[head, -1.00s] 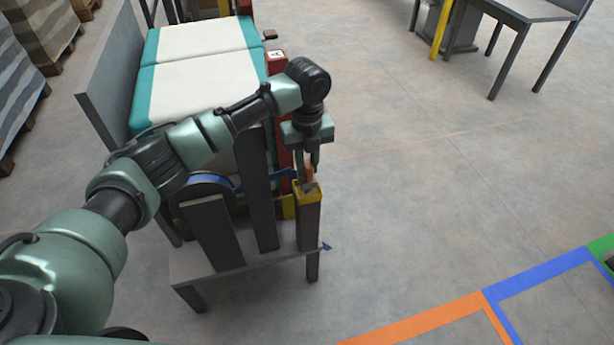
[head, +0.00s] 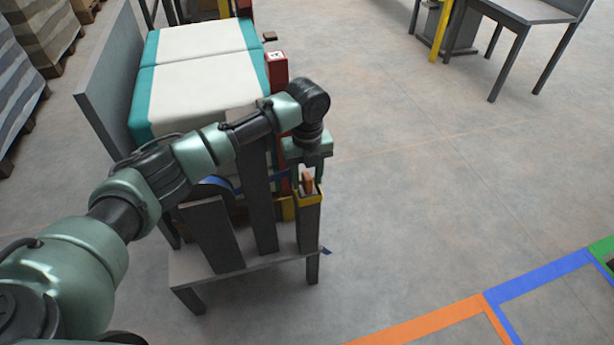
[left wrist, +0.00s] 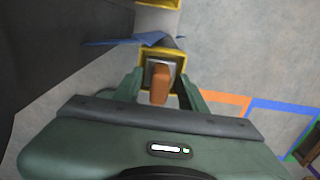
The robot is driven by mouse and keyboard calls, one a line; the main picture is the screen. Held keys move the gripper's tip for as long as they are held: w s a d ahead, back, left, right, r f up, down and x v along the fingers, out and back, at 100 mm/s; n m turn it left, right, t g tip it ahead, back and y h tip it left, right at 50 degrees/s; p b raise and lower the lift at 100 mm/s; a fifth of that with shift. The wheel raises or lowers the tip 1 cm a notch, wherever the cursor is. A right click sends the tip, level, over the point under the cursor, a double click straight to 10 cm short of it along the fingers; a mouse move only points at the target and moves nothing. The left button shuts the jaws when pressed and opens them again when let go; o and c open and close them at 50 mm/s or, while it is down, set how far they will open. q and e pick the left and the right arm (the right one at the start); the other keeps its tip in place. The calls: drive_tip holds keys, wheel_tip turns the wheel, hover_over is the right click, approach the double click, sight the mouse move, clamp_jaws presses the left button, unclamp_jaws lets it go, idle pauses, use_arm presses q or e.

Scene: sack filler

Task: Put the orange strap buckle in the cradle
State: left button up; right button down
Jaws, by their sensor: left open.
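The orange strap buckle (head: 307,182) stands upright at the top of a grey post, with its lower end inside the yellow-rimmed cradle (head: 311,199). In the left wrist view the buckle (left wrist: 160,88) shows within the cradle's yellow rim (left wrist: 182,62), with a grey piece beside it. How deep it sits is hidden. My left gripper (head: 308,172) points down over the cradle. Its fingers are spread on either side of the buckle, with gaps visible in the wrist view (left wrist: 160,80). My right gripper is not in view.
The cradle post stands at the right end of a small grey stand (head: 240,262) with other slanted grey plates. A blue strap (head: 222,184) and a red post (head: 277,72) are close behind. White-and-teal sacks (head: 200,80) lie beyond.

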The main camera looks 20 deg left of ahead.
sight(307, 175)
use_arm(q)
drive_tip(key=shift+r, duration=0.4)
wheel_tip(307, 175, up, 12)
drive_tip(key=p, duration=0.2)
drive_tip(key=shift+f, duration=0.25)
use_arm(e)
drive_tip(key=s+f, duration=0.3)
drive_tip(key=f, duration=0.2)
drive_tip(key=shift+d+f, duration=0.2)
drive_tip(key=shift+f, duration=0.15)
